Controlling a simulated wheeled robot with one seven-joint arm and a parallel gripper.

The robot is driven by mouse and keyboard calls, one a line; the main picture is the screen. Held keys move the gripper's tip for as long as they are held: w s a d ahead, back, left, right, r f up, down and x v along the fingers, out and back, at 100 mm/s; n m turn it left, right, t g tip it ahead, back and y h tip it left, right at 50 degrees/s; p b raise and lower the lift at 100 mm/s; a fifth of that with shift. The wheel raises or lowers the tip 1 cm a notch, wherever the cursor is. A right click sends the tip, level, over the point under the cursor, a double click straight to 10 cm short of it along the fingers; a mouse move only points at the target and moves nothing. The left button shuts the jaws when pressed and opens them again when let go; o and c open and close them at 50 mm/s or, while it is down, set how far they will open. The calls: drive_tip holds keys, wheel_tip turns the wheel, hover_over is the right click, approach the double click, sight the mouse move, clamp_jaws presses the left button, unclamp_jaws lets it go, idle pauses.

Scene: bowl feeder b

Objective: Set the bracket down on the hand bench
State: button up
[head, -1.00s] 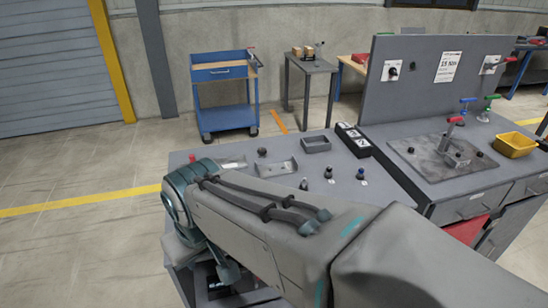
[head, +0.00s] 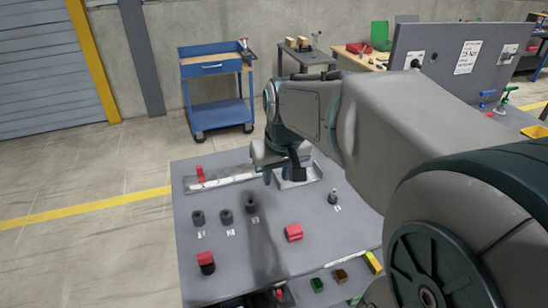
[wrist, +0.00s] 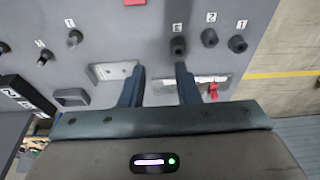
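A light metal bracket (head: 312,174) with holes lies on the grey hand bench (head: 345,225), near its far edge. In the wrist view the bracket (wrist: 105,72) is partly hidden behind the left finger. My gripper (head: 283,178) is over the far part of the bench, between the bracket and a long metal strip. I cannot tell whether a finger touches the bracket.
The metal strip (head: 225,187) with a red clamp (head: 200,174) lies to the left. Several dark round parts (head: 226,217), a red block (head: 293,232) and a black-and-red part (head: 206,262) stand nearer. A blue cart (head: 216,90) is behind.

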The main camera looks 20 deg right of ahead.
drive_tip(key=w+d+f+b, duration=0.1)
drive_tip(key=w+d+f, duration=0.1)
drive_tip(key=w+d, duration=0.35)
drive_tip(key=w+d+f+b, duration=0.2)
drive_tip(key=w+f, duration=0.1)
drive_tip(key=w, duration=0.6)
drive_tip(key=x, duration=0.8)
drive_tip(key=shift+a+f+p, duration=0.15)
drive_tip(key=shift+f+p, duration=0.1)
drive_tip(key=shift+p, duration=0.05)
drive_tip(key=p+x, duration=0.1)
drive_tip(key=x, duration=0.4)
drive_tip(key=shift+w+a, duration=0.1)
clamp_jaws()
